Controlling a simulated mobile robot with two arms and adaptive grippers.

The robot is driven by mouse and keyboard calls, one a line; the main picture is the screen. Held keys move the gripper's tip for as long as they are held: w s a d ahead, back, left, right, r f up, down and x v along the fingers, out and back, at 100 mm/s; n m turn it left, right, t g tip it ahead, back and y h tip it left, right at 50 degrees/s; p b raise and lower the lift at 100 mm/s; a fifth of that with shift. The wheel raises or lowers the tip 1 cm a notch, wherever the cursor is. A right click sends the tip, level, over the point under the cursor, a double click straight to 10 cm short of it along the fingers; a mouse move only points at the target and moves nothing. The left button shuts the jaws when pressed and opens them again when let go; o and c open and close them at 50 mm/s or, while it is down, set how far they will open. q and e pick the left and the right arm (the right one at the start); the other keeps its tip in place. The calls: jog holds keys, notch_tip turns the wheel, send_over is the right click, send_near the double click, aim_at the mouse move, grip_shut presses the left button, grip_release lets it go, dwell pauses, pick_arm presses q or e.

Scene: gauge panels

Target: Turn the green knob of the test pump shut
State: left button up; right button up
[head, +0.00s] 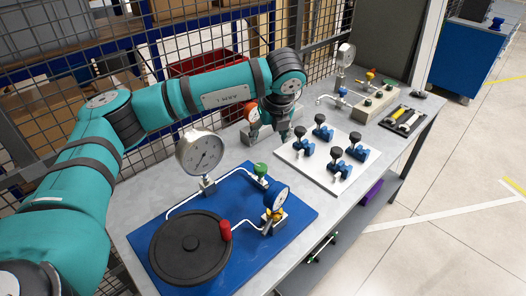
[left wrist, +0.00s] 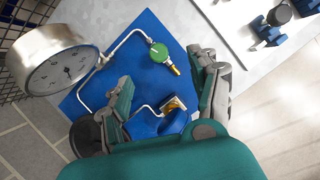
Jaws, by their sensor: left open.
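The green knob (head: 261,170) sits on a small brass valve at the back right of the test pump's blue baseplate (head: 160,265). In the left wrist view the green knob (left wrist: 159,53) lies ahead, between the directions of the two fingers and apart from them. My left gripper (head: 268,134) hangs above the bench, behind the knob in the head view, open and empty. Its spread fingers also show in the left wrist view (left wrist: 162,68). My right gripper is out of view.
A tall dial gauge (head: 200,154) stands left of the knob. A white panel (head: 325,180) with several black-knobbed blue valves lies to the right. A red-rimmed gauge (head: 251,113) is partly hidden behind my gripper. Wire mesh (head: 60,110) runs behind the bench.

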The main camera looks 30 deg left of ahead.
pick_arm(q)
jog(key=p, duration=0.3)
send_near(261, 167)
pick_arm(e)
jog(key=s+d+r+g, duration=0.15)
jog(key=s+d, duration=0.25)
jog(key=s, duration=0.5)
pick_arm(q)
jog(key=p+x, duration=0.2)
jog(key=x, duration=0.5)
jog(key=shift+a+f, duration=0.1)
jog(key=shift+x, duration=1.1)
jog(key=shift+c, duration=0.9)
jog(key=c, duration=0.7)
jog(key=shift+c, duration=1.3)
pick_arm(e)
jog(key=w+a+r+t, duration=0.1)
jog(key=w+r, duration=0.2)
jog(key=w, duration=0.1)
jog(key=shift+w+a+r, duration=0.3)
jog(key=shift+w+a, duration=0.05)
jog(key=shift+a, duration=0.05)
